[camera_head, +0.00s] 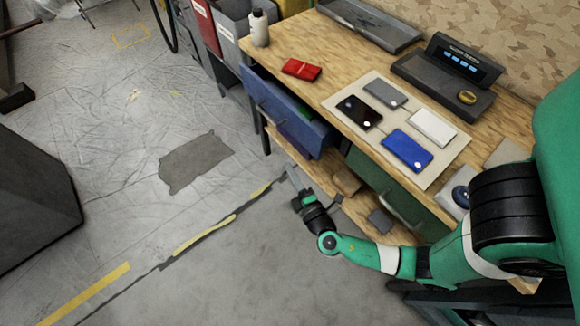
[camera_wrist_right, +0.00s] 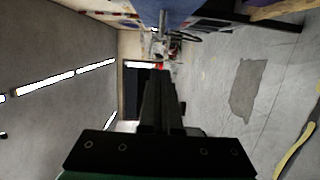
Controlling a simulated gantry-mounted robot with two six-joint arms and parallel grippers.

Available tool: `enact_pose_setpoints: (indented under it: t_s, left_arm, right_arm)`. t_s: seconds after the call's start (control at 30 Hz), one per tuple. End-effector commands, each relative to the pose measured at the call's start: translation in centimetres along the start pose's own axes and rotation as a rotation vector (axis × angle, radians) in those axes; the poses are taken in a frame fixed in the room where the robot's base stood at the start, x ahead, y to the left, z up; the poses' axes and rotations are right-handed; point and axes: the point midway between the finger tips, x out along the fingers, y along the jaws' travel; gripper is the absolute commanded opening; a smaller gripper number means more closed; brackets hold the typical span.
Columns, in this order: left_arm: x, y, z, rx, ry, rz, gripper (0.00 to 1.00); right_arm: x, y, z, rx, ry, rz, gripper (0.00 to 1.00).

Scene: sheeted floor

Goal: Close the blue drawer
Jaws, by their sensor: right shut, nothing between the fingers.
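The blue drawer (camera_head: 286,110) sticks out from the front of the wooden workbench in the head view, pulled open, with its inside partly in view. A blue surface (camera_wrist_right: 180,12) shows at the top edge of the right wrist view, likely the drawer. My right gripper (camera_head: 292,178) is in front of the bench, near the drawer's right end and apart from it in the picture. It is shut and empty. Its dark fingers (camera_wrist_right: 162,100) show in the right wrist view. My left gripper is not in view.
The wooden bench top (camera_head: 300,45) holds a red wallet-like item (camera_head: 301,69), a white bottle (camera_head: 259,27) and a pale mat (camera_head: 352,88) with several phones. A green drawer (camera_head: 395,190) is to the right. A lower shelf holds small boxes.

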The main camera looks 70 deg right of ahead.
Motion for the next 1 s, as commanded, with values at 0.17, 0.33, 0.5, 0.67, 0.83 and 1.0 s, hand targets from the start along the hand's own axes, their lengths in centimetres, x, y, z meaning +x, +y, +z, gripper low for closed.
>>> enact_pose_setpoints:
  t_s: [0.17,0.33,0.5,0.67,0.83,1.0]
  left_arm:
    - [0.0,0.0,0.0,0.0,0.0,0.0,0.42]
    - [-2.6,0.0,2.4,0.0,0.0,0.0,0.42]
    - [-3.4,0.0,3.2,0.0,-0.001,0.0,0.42]
    - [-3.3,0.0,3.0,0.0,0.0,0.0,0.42]
    - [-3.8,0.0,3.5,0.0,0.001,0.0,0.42]
    - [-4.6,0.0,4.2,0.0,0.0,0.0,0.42]
  right_arm:
    - [-0.1,-0.2,-0.3,-0.051,0.016,-0.005,0.0]
    - [4.9,-3.3,-4.2,-0.228,0.054,0.011,0.0]
    - [8.0,-2.1,-3.9,-0.192,-0.003,0.049,0.0]
    - [8.4,-1.8,-3.9,-0.192,-0.003,0.049,0.0]
    - [10.9,-1.8,-3.8,-0.19,-0.006,0.049,0.0]
    - [14.6,-1.7,-3.8,-0.191,-0.005,0.05,0.0]
